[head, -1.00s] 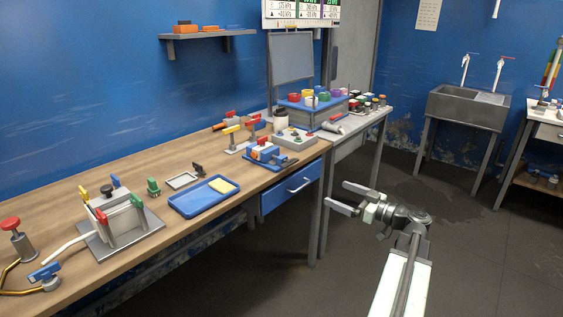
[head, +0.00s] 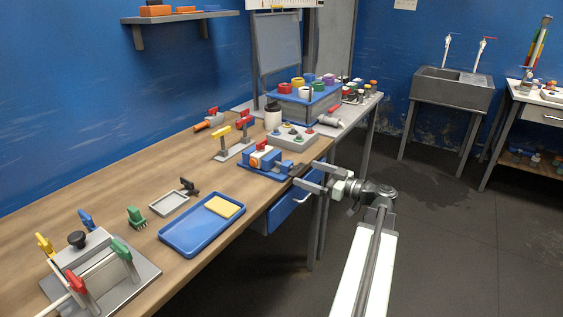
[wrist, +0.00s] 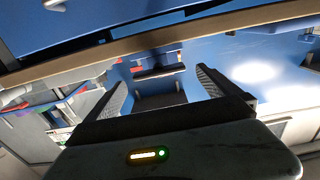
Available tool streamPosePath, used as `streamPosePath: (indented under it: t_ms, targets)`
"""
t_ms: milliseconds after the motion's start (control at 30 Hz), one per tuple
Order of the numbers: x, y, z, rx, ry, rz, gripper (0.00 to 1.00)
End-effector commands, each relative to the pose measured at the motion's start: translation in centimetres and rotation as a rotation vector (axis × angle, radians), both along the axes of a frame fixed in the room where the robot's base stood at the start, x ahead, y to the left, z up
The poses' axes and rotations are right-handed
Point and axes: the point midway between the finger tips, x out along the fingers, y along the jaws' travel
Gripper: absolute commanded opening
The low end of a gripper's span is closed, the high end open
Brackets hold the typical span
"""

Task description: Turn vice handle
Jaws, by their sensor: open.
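The blue vice (head: 262,163) sits at the front edge of the wooden bench in the head view, with orange, white and red parts on it. Its dark handle (head: 298,168) sticks out on the right side, toward my gripper. My gripper (head: 303,176) is open, just off the bench's front edge, with its fingertips close to the handle's end. In the wrist view my two fingers (wrist: 162,88) stand apart, with dark and blue parts showing between them. I cannot tell whether the handle lies between the fingers or touches them.
A blue tray (head: 190,243) with a yellow block lies left of the vice. A grey box with knobs (head: 292,138) stands behind it. The bench's blue drawer (head: 290,212) is below my gripper. The floor to the right is clear.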

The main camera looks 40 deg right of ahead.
Motion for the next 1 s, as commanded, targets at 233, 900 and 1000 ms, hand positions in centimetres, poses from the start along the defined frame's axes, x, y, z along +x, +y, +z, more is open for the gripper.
streamPosePath:
  t_ms: [233, 900, 1000]
  targets:
    - [0.3, 0.0, 0.0, 0.000, 0.000, -0.004, 1.00]
    - [7.4, 1.7, 0.0, 0.001, 0.000, -0.006, 1.00]
    - [7.4, 1.7, 0.0, 0.001, 0.000, -0.006, 0.94]
